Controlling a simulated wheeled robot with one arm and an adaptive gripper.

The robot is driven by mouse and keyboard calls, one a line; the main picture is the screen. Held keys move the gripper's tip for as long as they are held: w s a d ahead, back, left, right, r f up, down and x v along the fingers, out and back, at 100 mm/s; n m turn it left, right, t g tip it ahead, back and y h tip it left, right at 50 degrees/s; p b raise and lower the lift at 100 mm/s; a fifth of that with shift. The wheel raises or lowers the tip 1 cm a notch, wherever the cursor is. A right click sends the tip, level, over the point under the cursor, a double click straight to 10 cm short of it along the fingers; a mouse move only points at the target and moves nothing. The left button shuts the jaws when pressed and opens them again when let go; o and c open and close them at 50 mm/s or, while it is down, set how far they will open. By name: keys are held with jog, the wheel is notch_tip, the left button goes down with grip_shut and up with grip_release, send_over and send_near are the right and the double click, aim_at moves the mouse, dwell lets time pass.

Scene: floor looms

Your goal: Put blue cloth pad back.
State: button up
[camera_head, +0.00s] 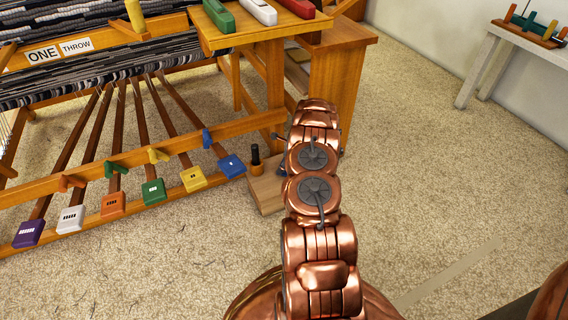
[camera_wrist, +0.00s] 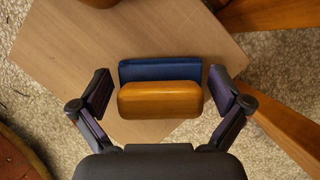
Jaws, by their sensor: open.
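The blue cloth pad (camera_wrist: 160,69) shows in the wrist view as a dark blue strip along a rounded wooden block (camera_wrist: 160,99). It lies over a pale wooden board (camera_wrist: 75,40). My gripper (camera_wrist: 160,76) is open, with one finger left of the pad and block and one right, and gaps on both sides. In the head view, the board (camera_head: 266,193) is on the floor beside the loom; my arm hides most of the pad's area and my gripper.
The loom's treadles end in coloured blocks, including a blue one (camera_head: 232,166). A loom bench (camera_head: 260,30) holds green, white and red pieces. A white table (camera_head: 520,45) is at back right. Carpet (camera_head: 420,150) is clear on the right.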

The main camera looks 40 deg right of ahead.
jog(key=shift+r, duration=0.1)
jog(key=shift+r, duration=0.35)
jog(key=p+v, duration=0.4)
jog(key=v, duration=0.7)
jog(key=shift+r, duration=0.2)
jog(key=shift+s, duration=0.15)
